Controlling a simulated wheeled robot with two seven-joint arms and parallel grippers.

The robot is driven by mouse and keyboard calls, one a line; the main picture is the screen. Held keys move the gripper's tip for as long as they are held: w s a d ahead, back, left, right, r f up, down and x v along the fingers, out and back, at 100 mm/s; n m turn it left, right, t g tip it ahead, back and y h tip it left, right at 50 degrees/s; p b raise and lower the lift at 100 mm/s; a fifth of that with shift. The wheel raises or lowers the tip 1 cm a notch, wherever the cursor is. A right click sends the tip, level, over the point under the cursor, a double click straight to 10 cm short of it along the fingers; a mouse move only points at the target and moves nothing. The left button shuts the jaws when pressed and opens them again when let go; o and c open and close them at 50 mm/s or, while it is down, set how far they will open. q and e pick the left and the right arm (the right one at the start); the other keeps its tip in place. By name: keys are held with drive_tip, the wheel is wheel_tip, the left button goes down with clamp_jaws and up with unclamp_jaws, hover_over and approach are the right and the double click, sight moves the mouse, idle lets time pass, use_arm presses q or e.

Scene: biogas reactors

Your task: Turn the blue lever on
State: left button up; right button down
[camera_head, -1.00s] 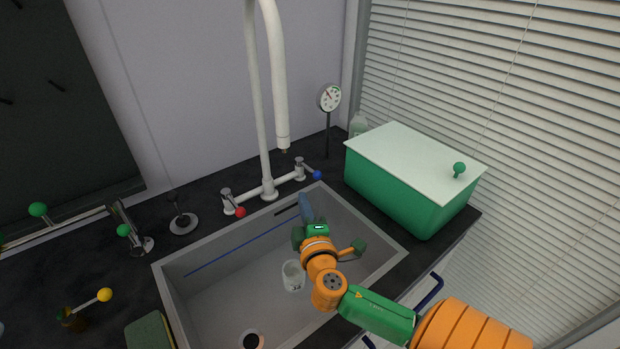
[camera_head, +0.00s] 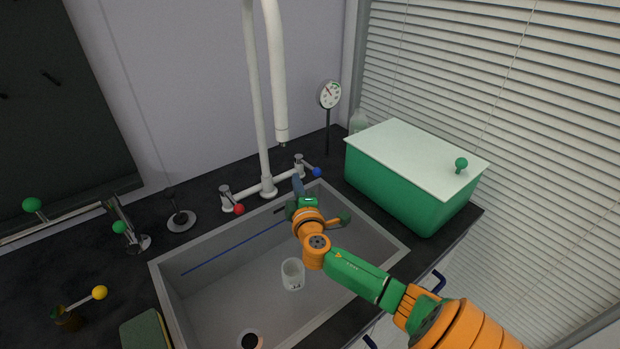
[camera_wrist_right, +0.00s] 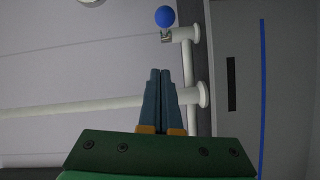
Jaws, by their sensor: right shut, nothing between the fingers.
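The blue lever (camera_head: 316,172) is a short stem with a blue ball on the right-hand valve of the white tap. Its ball also shows in the right wrist view (camera_wrist_right: 165,16), at the top, beyond my fingertips and apart from them. My right gripper (camera_head: 297,180) is shut and empty. It is over the sink's back edge, just left of and below the blue lever in the head view. In the wrist view its two blue-grey fingers (camera_wrist_right: 160,75) are together, pointing towards the tap pipe. My left gripper is out of view.
The red-ball lever (camera_head: 238,209) is on the tap's left valve, and the tall white spout (camera_head: 279,80) rises between. The grey sink (camera_head: 215,290) holds a beaker (camera_head: 292,274). A green box (camera_head: 395,190) with a white lid stands at right.

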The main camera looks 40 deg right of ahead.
sight(308, 165)
drive_tip(key=d, duration=0.2)
drive_tip(key=d+f, duration=0.1)
drive_tip(key=d, duration=0.1)
drive_tip(key=shift+d, duration=0.2)
drive_tip(key=shift+s+d, duration=0.15)
